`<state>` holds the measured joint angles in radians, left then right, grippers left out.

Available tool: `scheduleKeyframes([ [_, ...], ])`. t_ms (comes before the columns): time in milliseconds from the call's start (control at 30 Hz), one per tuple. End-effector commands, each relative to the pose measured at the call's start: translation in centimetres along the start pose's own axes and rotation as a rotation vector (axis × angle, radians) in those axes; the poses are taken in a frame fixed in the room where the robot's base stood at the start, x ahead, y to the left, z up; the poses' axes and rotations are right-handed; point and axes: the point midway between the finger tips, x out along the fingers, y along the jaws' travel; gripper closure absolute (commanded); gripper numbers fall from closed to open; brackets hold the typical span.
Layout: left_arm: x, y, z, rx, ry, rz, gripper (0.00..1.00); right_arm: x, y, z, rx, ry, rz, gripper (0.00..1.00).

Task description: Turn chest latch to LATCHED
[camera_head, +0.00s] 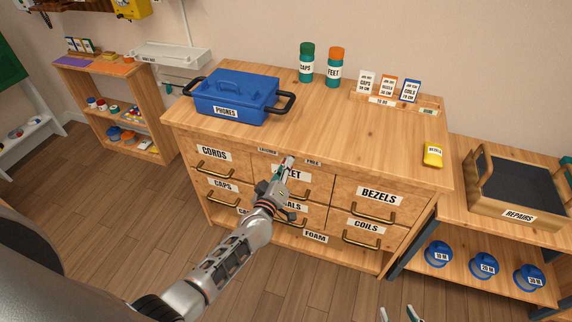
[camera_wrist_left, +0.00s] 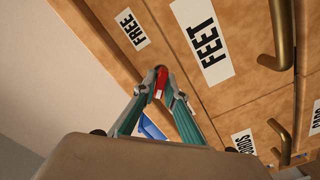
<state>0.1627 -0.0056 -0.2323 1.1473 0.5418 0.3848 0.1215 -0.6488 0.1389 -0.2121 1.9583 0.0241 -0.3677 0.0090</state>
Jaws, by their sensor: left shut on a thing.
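The red chest latch (camera_wrist_left: 160,84) sits on the front of the wooden drawer chest (camera_head: 378,128), near its top edge. My left gripper (camera_wrist_left: 161,90) is shut on it, one fingertip on each side; in the head view the gripper (camera_head: 287,166) hides most of the latch. The FREE label (camera_head: 313,162) lies right of the gripper and also shows in the wrist view (camera_wrist_left: 132,29). A small label (camera_head: 267,152) lies to the left, too small to read surely. Which way the latch points I cannot tell. My right gripper (camera_head: 400,314) shows only fingertips, apart and empty, at the bottom edge.
The FEET drawer (camera_wrist_left: 202,38) is just below the latch, with a brass handle (camera_wrist_left: 283,38) standing out. A blue PHONES box (camera_head: 237,97) and two jars stand on the chest top. A REPAIRS tray (camera_head: 519,215) is on the right bench. The floor in front is clear.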

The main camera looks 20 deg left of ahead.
Motion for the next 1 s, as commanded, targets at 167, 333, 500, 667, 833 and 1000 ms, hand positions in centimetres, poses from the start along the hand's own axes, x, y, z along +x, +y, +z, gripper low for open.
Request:
scheduleKeyframes([
  [167,0.0,0.0,-0.1,0.0,0.002,0.0,0.85,0.0,0.0,-0.2,0.0,0.004,0.001,0.6],
  [333,0.0,0.0,-0.1,0.0,0.001,0.0,0.85,-0.1,0.1,-0.4,0.0,0.007,0.001,0.6],
  [500,-0.5,-0.1,0.0,0.0,0.0,-0.001,0.85,0.0,0.1,-0.2,-0.003,0.003,0.001,0.6],
  [667,-2.6,-0.1,0.1,-0.001,0.0,-0.001,0.85,0.0,0.1,-0.2,-0.002,0.003,0.001,0.6],
  [833,-5.9,-0.1,0.1,-0.001,-0.001,-0.002,0.85,0.0,0.1,-0.2,-0.001,0.003,0.0,0.6],
  [1000,-9.0,-0.1,0.0,-0.001,0.0,-0.001,0.85,0.0,0.0,-0.2,-0.001,0.003,0.0,0.6],
])
